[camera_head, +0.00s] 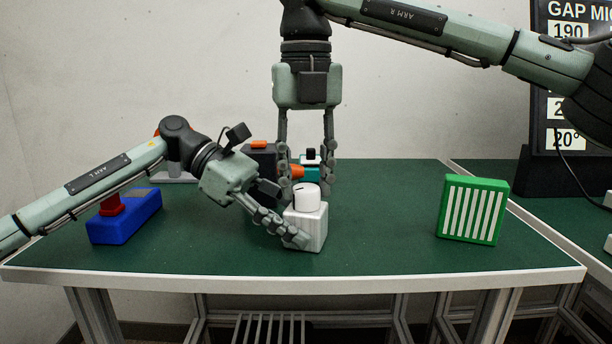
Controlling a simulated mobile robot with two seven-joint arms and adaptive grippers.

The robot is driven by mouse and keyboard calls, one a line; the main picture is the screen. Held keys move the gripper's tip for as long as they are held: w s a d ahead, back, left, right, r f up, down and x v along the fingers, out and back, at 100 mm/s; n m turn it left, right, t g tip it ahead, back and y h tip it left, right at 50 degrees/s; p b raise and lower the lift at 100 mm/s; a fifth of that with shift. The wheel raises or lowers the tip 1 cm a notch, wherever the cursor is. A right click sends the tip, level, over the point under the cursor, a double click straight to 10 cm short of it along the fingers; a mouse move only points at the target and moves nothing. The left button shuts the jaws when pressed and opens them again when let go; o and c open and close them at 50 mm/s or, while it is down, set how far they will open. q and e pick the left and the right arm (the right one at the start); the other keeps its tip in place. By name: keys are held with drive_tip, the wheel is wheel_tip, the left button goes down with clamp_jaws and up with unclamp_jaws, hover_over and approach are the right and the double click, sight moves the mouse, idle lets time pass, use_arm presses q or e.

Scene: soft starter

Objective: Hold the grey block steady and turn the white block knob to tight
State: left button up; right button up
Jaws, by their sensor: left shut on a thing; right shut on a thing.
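The grey block (317,233), pale and upright, stands on the green table top near its front middle. The white block knob (307,200) sits on top of it, with a small dark mark near its upper edge. My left gripper (293,228) reaches in from the left and is shut on the grey block. One finger lies across its lower front left; the other finger's tip is hidden. My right gripper (307,189) points straight down from above and is shut on the white block knob, one finger on each side. The exact contact is hard to see.
A blue block with a red knob (125,216) is at the left, below my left arm. A green block with white stripes (472,210) stands at the right. Dark, orange and teal objects (311,173) crowd behind the grippers. The table between grey and green blocks is clear.

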sight(306, 188)
use_arm(q)
drive_tip(key=shift+f, duration=0.1)
use_arm(e)
drive_tip(key=m, duration=0.5)
drive_tip(key=shift+m, duration=0.3)
drive_tip(key=m, duration=0.4)
drive_tip(key=shift+m, duration=0.4)
drive_tip(key=o, duration=1.2)
drive_tip(key=shift+c, duration=0.2)
drive_tip(key=shift+r, duration=0.1)
wheel_tip(306, 188, up, 12)
